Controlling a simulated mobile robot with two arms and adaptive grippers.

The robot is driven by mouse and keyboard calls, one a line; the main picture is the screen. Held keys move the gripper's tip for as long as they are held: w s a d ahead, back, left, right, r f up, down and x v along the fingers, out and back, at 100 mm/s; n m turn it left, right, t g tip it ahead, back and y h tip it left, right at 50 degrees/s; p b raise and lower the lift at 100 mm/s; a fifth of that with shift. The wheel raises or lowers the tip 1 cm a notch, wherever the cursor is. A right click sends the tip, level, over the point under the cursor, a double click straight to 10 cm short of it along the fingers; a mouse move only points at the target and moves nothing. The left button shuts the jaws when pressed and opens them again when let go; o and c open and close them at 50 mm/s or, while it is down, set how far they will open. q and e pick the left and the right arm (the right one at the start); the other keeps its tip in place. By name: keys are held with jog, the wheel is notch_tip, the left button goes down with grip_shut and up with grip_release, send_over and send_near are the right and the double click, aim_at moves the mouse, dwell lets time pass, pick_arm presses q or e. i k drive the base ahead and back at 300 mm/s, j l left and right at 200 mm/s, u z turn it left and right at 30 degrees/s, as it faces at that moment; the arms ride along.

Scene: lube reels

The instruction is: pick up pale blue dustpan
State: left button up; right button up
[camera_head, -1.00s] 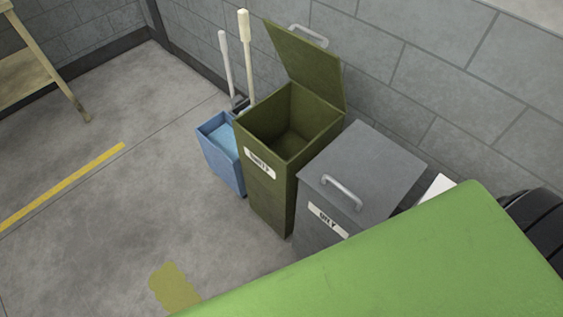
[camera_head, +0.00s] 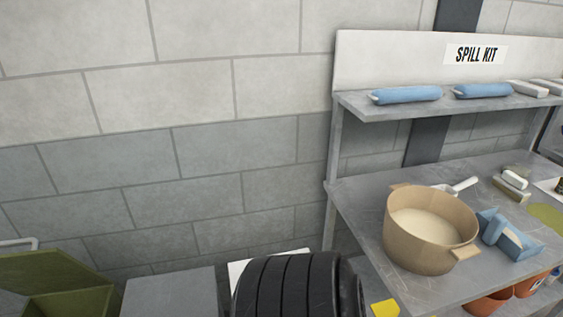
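A pale blue object (camera_head: 514,243) lies on the bench, just right of the tan tub. It is angular, with a raised part on top, and may be the dustpan, but I cannot tell for sure. Neither of my grippers is in view.
The grey metal bench (camera_head: 362,212) has an upper shelf (camera_head: 430,106) with blue rolls, under a SPILL KIT sign (camera_head: 476,54). A white-handled scoop (camera_head: 462,185) is behind the tub. Black tires (camera_head: 288,288), a grey bin (camera_head: 170,292) and an open green bin (camera_head: 65,300) stand lower left.

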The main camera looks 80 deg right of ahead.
aim_at(495, 229)
jog(key=z, duration=4)
jog(key=l+z, duration=0.1)
jog(key=l, duration=0.2)
jog(key=k, duration=0.05)
